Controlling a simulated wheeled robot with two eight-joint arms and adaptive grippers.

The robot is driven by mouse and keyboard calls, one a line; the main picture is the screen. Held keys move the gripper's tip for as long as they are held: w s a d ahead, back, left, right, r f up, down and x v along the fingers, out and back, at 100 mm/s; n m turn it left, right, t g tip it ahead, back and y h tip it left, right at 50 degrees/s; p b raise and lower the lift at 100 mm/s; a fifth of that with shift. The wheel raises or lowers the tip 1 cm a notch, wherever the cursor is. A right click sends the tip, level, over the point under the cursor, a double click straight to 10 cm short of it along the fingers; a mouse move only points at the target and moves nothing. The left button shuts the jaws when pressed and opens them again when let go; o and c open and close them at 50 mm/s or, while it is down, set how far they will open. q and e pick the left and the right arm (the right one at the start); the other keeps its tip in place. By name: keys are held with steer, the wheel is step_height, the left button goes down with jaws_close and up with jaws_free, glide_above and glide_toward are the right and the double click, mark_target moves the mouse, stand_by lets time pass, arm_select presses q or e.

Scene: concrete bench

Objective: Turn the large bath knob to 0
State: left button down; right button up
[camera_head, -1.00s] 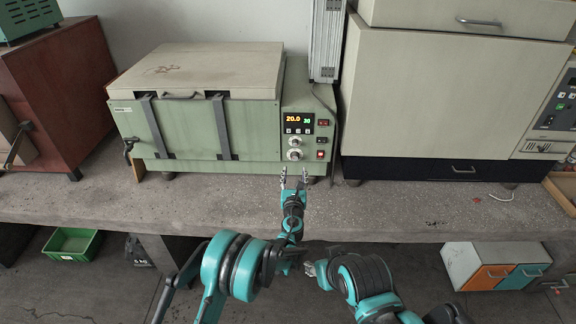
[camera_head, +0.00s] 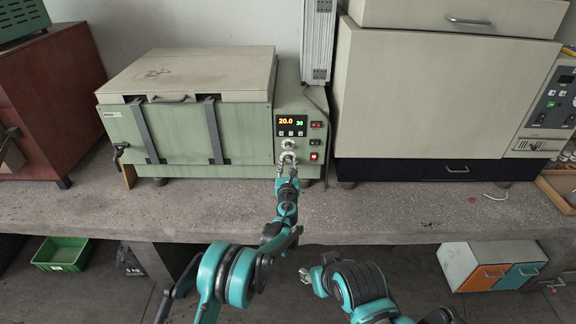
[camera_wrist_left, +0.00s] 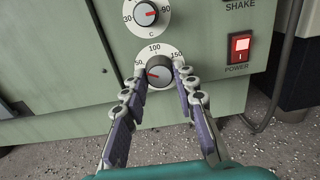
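The large bath knob (camera_wrist_left: 159,73) is the lower dial on the green bath's panel, with a grey cap and a white scale marked 50, 100 and 150. Its red pointer points left, near the 50 side. In the head view the knob (camera_head: 288,157) is partly covered by my left gripper (camera_head: 287,168). In the wrist view the left gripper's fingers (camera_wrist_left: 161,75) stand open on either side of the knob, tips close to its sides. I cannot tell whether they touch. My right gripper (camera_head: 305,275) is low in front of the bench; its finger state is unclear.
A smaller dial (camera_wrist_left: 146,13) sits just above the large knob. A red power switch (camera_wrist_left: 240,46) is to its right. The display (camera_head: 291,122) reads 20.0 and 30. A large beige oven (camera_head: 430,95) stands right of the bath. The bench front is clear.

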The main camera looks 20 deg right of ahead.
arm_select(q)
steer(key=shift+n, duration=0.3)
steer(key=n+b, duration=0.1)
steer(key=n, duration=0.3)
steer(key=shift+n, duration=0.4)
steer(key=n+b, duration=0.1)
steer(key=n, duration=0.5)
steer(key=shift+d, duration=0.1)
steer(key=shift+n, duration=0.4)
steer(key=c, duration=1.2)
jaws_free()
steer(key=shift+s, duration=0.15)
